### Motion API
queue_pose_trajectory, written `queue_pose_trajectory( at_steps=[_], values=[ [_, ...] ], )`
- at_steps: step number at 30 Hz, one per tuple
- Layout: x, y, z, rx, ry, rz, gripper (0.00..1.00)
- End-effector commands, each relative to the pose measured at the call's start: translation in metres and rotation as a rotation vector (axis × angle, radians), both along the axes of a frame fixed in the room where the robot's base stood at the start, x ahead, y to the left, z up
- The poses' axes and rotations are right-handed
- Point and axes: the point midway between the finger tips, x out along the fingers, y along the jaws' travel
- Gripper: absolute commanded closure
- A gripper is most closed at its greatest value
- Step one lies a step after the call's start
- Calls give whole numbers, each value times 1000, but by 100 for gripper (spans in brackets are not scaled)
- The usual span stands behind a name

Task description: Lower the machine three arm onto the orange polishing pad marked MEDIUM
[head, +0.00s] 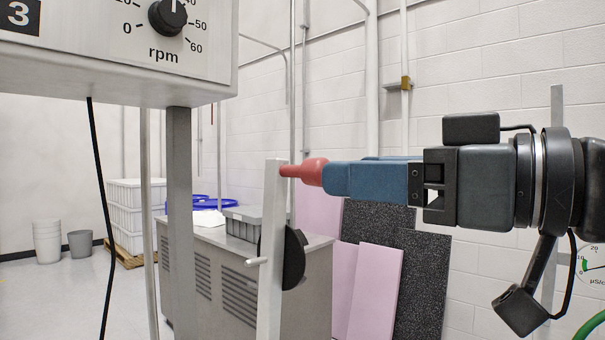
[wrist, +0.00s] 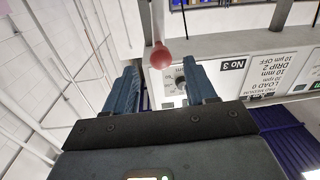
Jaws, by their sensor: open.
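The machine three arm (head: 271,300) is a pale bar standing upright in the head view, with a black disc (head: 294,262) on its side. A red rounded handle (head: 303,170) sticks out from its top toward my gripper (head: 326,175). My gripper is open, its blue fingers level and pointing left, tips at the handle's end. In the wrist view the red handle (wrist: 160,56) shows centred just ahead of the two spread fingers, not clasped; whether the tips overlap it I cannot tell. The orange MEDIUM pad is in neither view.
Machine three's control box (head: 120,60), with an rpm knob (head: 168,17), hangs at upper left on a grey post (head: 180,220). In the wrist view its upside-down "No 3" label (wrist: 236,65) shows. A grey cabinet (head: 225,270) and leaning panels (head: 370,290) stand behind.

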Motion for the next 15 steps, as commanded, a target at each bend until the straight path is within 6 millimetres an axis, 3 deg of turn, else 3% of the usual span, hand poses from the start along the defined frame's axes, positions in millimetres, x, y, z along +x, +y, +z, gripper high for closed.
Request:
queue_pose_trajectory(
  at_steps=[15],
  values=[
    [36, 53, 2, -3, 0, 4, 44]
  ],
)
